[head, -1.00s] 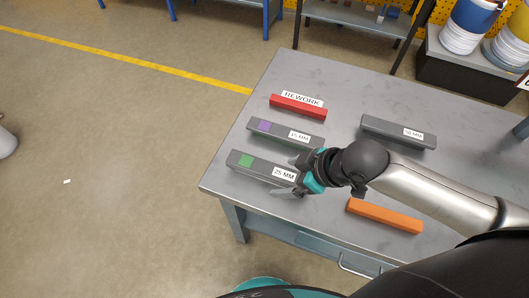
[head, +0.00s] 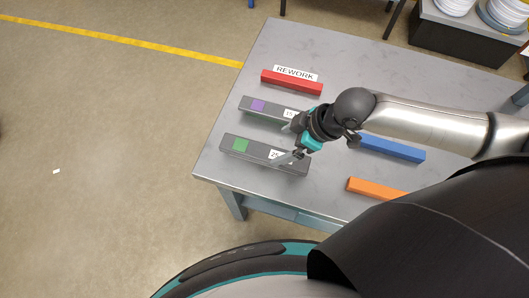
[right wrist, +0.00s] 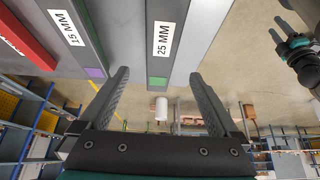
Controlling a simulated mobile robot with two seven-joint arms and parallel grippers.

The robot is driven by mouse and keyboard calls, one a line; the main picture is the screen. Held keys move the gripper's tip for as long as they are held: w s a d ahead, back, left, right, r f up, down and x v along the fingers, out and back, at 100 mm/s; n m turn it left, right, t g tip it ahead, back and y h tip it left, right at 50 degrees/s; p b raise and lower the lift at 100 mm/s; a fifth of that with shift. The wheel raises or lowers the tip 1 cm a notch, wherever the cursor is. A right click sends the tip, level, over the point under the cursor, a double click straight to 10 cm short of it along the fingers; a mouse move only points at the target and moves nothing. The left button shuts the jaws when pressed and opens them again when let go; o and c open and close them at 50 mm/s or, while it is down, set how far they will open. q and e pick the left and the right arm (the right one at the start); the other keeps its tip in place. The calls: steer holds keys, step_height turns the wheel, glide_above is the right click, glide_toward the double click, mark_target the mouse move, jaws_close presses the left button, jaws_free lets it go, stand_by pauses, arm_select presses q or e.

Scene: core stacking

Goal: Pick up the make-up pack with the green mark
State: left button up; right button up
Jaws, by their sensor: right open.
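The make-up pack with the green mark (head: 240,145) is a long grey bar with a green square near its left end and a white "25" label. It lies on the table, nearest the left front corner. It also shows in the right wrist view (right wrist: 171,52), with its green-marked end between the fingertips in that picture. My right gripper (head: 282,145) is open and empty around the labelled right part of this bar. It also shows open in the right wrist view (right wrist: 160,82). I cannot tell whether it touches the bar.
A similar grey bar with a purple mark (head: 258,105) lies just behind. A red bar with a REWORK sign (head: 291,83) is further back. A blue bar (head: 392,149) and an orange bar (head: 375,188) lie to the right. The grey table (head: 300,45) is bare at the back.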

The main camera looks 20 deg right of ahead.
mark_target(265, 152)
steer(key=shift+b+x, duration=0.65)
steer(key=shift+x, duration=3.1)
steer(key=shift+a+r, duration=0.1)
steer(key=shift+a, duration=0.05)
steer(key=shift+c, duration=0.3)
jaws_close()
